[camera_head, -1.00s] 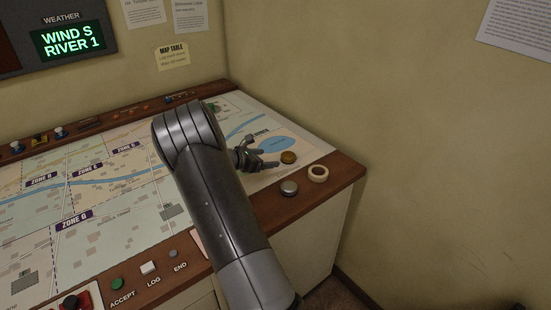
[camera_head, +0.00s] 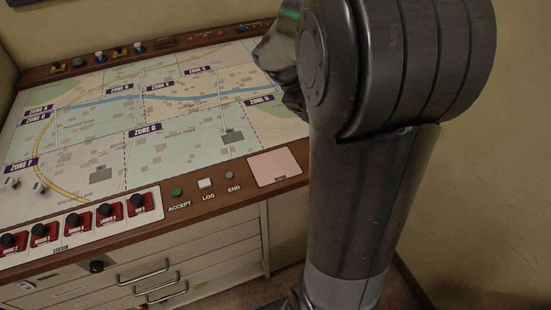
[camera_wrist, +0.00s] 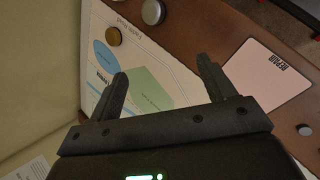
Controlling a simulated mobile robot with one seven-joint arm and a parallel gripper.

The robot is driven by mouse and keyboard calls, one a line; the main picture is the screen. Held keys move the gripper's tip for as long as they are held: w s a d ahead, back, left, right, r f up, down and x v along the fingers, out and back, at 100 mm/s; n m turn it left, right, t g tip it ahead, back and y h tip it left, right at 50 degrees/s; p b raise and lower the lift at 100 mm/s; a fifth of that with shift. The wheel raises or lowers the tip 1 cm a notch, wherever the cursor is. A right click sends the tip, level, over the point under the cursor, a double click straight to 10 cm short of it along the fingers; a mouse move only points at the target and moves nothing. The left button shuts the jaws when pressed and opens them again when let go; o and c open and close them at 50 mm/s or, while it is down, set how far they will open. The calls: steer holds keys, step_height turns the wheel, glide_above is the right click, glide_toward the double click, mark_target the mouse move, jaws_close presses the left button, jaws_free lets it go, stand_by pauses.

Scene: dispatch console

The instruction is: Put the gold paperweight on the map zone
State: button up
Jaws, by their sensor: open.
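The gold paperweight (camera_wrist: 114,36) lies at the edge of the map in the wrist view, beside the blue lake patch (camera_wrist: 104,55). My gripper (camera_wrist: 162,67) is open and empty, its two fingers apart over the map. The paperweight is beyond the left fingertip and not between the fingers. In the head view the map (camera_head: 110,130) spreads over the console with labelled zones such as Zone G (camera_head: 146,129) and Zone F (camera_head: 21,165). My arm hides the paperweight and the map's right end there. Which zone is meant cannot be told.
A silver round piece (camera_wrist: 153,11) sits on the wooden rim near the paperweight. A pink repair pad (camera_head: 275,167) lies on the front rim, right of the accept, log and end buttons. Red station switches (camera_head: 77,222) line the front left. A wall stands at the right.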

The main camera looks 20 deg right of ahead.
steer(key=s+a+r+m+t+y, duration=0.2)
steer(key=s+a+r+m+y, duration=0.1)
steer(key=s+a, duration=0.6)
steer(key=s+a+r+m+t+y, duration=0.2)
steer(key=s+a+r+m+y, duration=0.1)
steer(key=s+a, duration=0.7)
steer(key=shift+s+m+t+y, duration=0.4)
steer(key=shift+m+y, duration=0.1)
steer(key=shift+m, duration=0.5)
steer(key=shift+c, duration=0.2)
